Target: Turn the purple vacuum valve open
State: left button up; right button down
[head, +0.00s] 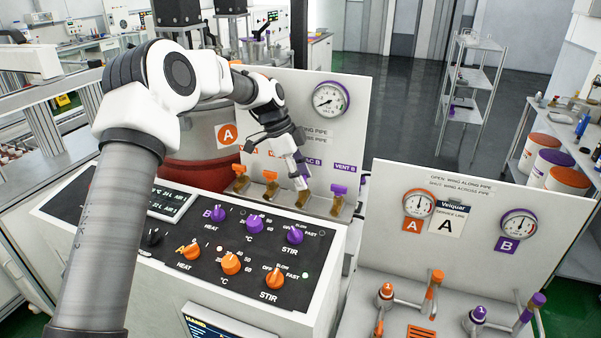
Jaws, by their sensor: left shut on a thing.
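A white back panel (362,118) carries a row of small brass valves along its foot. A purple label ending in "AC B" (311,161) is partly covered by my left gripper (301,181). My left gripper points down at the valve (303,199) below this label and is shut on its wing. The fingers hide most of the wing, so I cannot tell its angle to the pipe. A purple VENT B label (345,168) is to the right, above another valve (338,205). My right gripper is not in view.
Two orange-marked valves (240,184) (271,190) stand close on the left. A purple-ringed gauge (330,99) is above. A control box with orange and purple knobs (232,263) lies in front. A second panel (465,185) with gauges and valves stands at right.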

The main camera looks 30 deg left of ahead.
pick_arm(q)
jog(key=shift+s+f, duration=0.1)
jog(key=shift+f, duration=0.1)
jog(key=o, duration=1.1)
jog(key=shift+d, duration=0.1)
jog(key=shift+o, duration=0.2)
jog(key=shift+r, duration=0.2)
